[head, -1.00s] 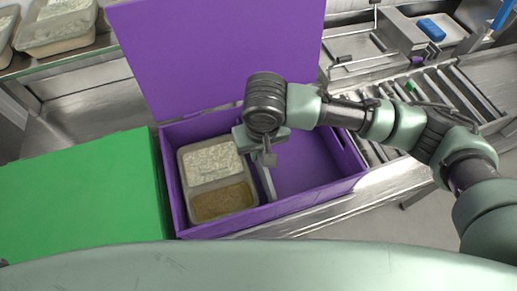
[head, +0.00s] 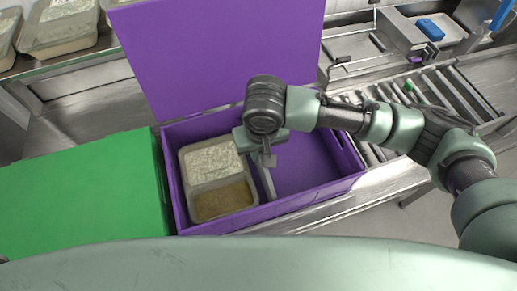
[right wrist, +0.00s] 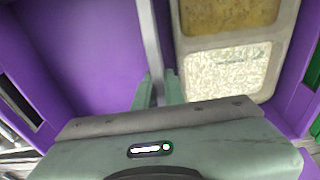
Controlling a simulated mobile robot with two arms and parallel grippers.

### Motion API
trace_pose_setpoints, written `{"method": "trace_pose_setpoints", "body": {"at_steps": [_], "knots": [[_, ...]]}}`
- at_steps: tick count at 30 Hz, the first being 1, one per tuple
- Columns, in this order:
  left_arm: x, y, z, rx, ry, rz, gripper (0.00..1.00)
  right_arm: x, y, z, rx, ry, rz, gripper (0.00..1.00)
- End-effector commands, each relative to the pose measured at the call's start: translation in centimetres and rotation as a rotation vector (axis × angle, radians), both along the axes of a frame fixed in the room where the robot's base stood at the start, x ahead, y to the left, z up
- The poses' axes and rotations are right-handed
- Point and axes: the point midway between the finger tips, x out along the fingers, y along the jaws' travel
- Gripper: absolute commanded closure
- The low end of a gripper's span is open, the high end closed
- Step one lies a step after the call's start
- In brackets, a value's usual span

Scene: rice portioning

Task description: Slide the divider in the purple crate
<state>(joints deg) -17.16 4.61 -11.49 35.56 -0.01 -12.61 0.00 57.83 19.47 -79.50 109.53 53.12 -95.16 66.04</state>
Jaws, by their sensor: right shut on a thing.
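The purple crate (head: 310,190) stands open with its lid (head: 220,55) raised at the back. A grey divider (head: 267,183) stands upright inside it, just right of a two-part food tray (head: 226,184). My right gripper (head: 266,158) reaches down into the crate and is shut on the divider. In the right wrist view the divider (right wrist: 150,40) runs between the fingers (right wrist: 158,88), with the tray (right wrist: 272,45) to its right and bare crate floor to its left. The gripper body hides part of the divider. My left gripper is not in view.
A green box (head: 80,195) stands close left of the crate. The crate's right compartment is empty. A roller conveyor (head: 440,95) lies behind on the right. More food trays (head: 62,28) sit on a shelf at the back left.

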Motion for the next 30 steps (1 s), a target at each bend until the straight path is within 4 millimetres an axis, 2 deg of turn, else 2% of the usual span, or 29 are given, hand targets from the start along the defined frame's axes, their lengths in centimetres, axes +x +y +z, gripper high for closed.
{"method": "trace_pose_setpoints", "body": {"at_steps": [30], "knots": [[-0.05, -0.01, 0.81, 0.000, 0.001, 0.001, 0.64, 0.01, -0.01, -0.41, 0.000, 0.000, -0.001, 1.00]]}}
